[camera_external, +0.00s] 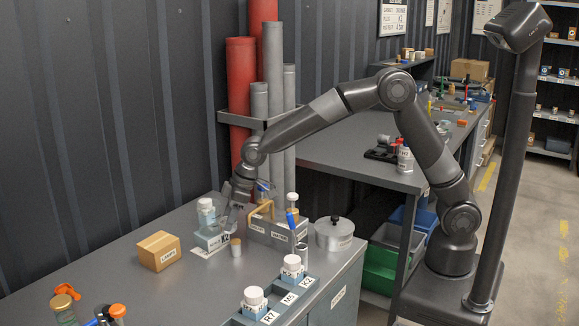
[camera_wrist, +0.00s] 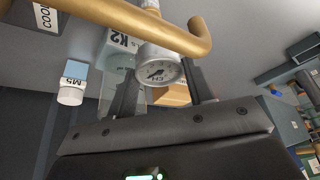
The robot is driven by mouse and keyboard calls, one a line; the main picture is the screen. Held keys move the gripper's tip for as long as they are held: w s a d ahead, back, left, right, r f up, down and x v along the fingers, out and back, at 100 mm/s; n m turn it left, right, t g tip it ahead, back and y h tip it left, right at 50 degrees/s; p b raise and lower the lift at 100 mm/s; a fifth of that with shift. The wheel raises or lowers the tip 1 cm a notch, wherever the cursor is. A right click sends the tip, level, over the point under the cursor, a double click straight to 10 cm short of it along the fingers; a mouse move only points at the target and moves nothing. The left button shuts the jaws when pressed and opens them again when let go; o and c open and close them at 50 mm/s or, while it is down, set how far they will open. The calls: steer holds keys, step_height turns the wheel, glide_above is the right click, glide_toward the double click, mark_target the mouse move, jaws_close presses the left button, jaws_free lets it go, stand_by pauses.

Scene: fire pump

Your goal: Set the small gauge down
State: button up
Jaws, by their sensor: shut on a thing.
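The small gauge (camera_wrist: 158,72) has a round white dial with a dark needle and a metal body. It shows in the wrist view between the two dark fingers of my gripper (camera_wrist: 160,90), which is shut on it. A tan handle bar (camera_wrist: 110,12) passes close in front of it. In the external view my gripper (camera_external: 232,208) is low over the grey bench, between the K2 holder (camera_external: 212,240) and the grey caddy (camera_external: 284,236) with a tan handle. I cannot make out the gauge there. Whether it touches any surface is unclear.
A white-capped jar (camera_external: 206,211) stands at the K2 holder. A cardboard box (camera_external: 158,251) is left, a lidded metal pot (camera_external: 334,233) right, and a jar tray (camera_external: 276,311) at the front. Bare bench (camera_external: 165,292) lies front left.

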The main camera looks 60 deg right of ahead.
steer(key=a+f, duration=0.1)
steer(key=a, duration=0.1)
steer(key=a+f, duration=0.2)
steer(key=a, duration=0.1)
steer(key=a+f, duration=0.1)
steer(key=a, duration=0.1)
steer(key=shift+s+a+f, duration=0.35)
steer(key=shift+f, duration=1.95)
steer(key=shift+f, duration=0.15)
steer(key=o, duration=1)
steer(key=shift+o, duration=0.2)
steer(key=v, duration=1.2)
steer(key=shift+r, duration=0.2)
